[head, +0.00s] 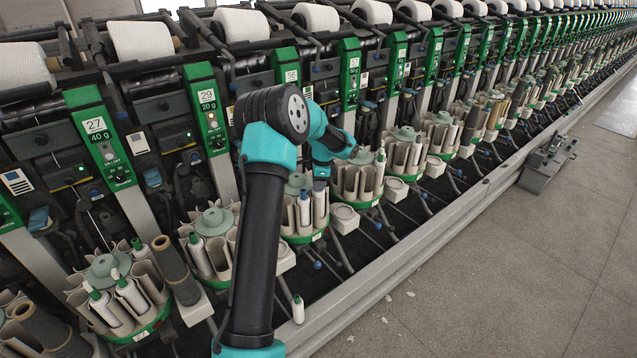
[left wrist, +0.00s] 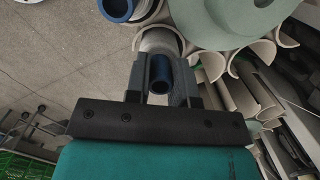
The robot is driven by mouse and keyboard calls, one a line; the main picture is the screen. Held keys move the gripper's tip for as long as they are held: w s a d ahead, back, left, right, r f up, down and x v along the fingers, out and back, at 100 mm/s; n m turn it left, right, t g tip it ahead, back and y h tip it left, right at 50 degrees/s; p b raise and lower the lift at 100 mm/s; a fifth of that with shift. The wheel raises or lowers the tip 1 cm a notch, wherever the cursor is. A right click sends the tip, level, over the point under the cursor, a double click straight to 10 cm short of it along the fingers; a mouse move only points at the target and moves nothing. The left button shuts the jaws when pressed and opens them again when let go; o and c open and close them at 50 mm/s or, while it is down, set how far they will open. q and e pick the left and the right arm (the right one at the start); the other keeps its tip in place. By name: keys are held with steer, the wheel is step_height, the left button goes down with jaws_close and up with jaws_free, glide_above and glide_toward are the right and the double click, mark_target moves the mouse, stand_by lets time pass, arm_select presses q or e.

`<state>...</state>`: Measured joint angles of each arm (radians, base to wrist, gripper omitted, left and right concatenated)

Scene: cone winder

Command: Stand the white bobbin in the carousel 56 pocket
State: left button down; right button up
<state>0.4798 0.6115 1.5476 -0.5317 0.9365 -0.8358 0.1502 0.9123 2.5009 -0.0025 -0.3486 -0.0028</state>
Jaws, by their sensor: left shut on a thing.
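The white bobbin (head: 319,204) has a dark blue top and stands roughly upright at the right side of the carousel below the panel that appears to read 56. My left gripper (head: 321,172) is right above it, partly hidden by my wrist. In the left wrist view, my left gripper (left wrist: 160,76) is shut on the bobbin, whose blue hollow end (left wrist: 159,88) shows between the fingers. The carousel's grey-green cap (left wrist: 240,14) is to the right there. I cannot tell whether the bobbin's foot rests in a pocket. My right gripper is not in view.
Another blue-topped white bobbin (head: 304,210) stands left of the held one; its rim also shows in the left wrist view (left wrist: 118,8). Neighbouring carousels (head: 358,181) stand close on both sides. A loose green-topped bobbin (head: 298,309) is by the rail. The floor (head: 480,270) is mostly clear.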

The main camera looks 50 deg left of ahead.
arm_select(q)
steer(key=shift+f, duration=0.4)
steer(key=c, duration=0.9)
jaws_free()
steer(key=shift+r, duration=0.1)
step_height(320, 180, up, 17)
steer(key=w+d, duration=0.1)
steer(key=shift+w+d, duration=0.2)
steer(key=shift+w, duration=0.1)
stand_by(0.3)
